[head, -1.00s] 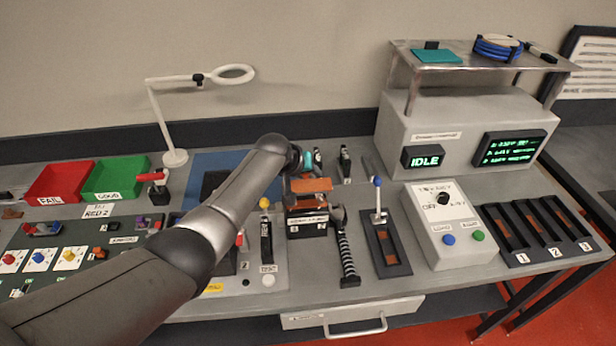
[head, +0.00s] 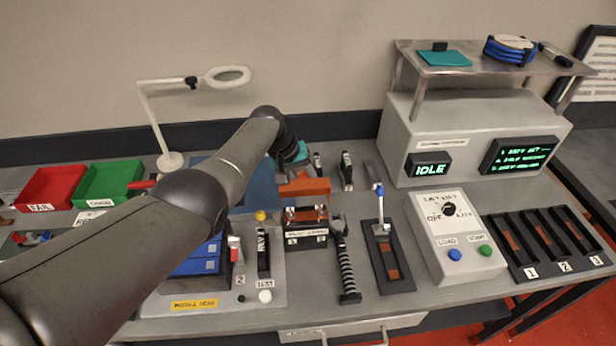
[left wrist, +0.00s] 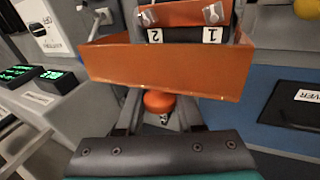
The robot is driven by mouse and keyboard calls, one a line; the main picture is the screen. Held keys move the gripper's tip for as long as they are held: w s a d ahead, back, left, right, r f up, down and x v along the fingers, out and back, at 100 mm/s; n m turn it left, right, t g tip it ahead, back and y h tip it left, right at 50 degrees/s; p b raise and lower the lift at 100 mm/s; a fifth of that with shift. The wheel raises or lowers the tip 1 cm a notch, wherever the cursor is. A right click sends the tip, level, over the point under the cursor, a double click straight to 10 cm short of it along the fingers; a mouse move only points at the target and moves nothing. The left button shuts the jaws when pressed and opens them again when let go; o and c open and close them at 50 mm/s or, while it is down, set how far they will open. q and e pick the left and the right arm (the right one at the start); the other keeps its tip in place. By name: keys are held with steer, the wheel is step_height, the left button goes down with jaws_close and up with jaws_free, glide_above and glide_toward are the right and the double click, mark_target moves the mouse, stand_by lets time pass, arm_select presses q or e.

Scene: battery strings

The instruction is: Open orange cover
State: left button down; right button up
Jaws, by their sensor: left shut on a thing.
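The orange cover (head: 306,187) is tilted up above a black holder (head: 306,241) labelled 1 and 2. Metal clips and an orange strip show in the gap beneath it. In the left wrist view the cover (left wrist: 165,68) spans the upper middle, with the holder's labels (left wrist: 183,35) beyond it. An orange knob (left wrist: 158,102) sits between the fingers of my left gripper (left wrist: 158,108), which is shut on it. In the head view my left arm hides the fingers behind the cover. My right gripper is not in view.
A black ribbed cable or handle (head: 347,262) lies just right of the holder. A black slot fixture with a blue-tipped lever (head: 379,190) stands further right, beside a control box (head: 452,238). A ring lamp (head: 227,77) stands at the back left.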

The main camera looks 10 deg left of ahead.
mark_target(301, 172)
arm_select(q)
steer(key=c, duration=0.6)
jaws_free()
steer(key=shift+o, duration=0.2)
steer(key=p+v, duration=0.3)
steer(key=v, duration=0.2)
steer(key=shift+a+r, duration=0.1)
steer(key=shift+r, duration=0.2)
steer(key=p+v, duration=0.1)
steer(key=v, duration=0.8)
steer(key=shift+r, duration=0.2)
steer(key=shift+s+a, duration=0.1)
